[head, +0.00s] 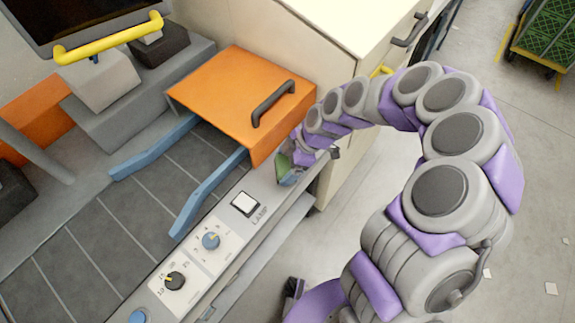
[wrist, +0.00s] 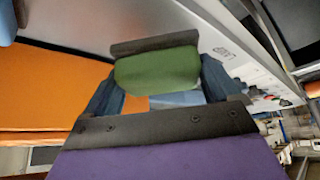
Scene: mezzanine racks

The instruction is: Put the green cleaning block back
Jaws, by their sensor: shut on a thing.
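The green cleaning block (wrist: 157,70) is between the fingers of my gripper (wrist: 155,88) in the wrist view, with a dark strip along its far edge. In the head view the block (head: 283,166) shows as a small green patch at my gripper (head: 289,172), beside the front corner of the orange cover and at the edge of the grey control panel. My gripper is shut on the block. Most of the block is hidden by my gripper in the head view, and I cannot tell whether it touches the panel.
The orange cover (head: 235,92) with a dark handle stands just behind my gripper. Blue guide rails (head: 208,192) lie to its left. The panel has a white lamp button (head: 245,203) and knobs (head: 211,241). A cream cabinet (head: 345,25) stands behind; floor is open at right.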

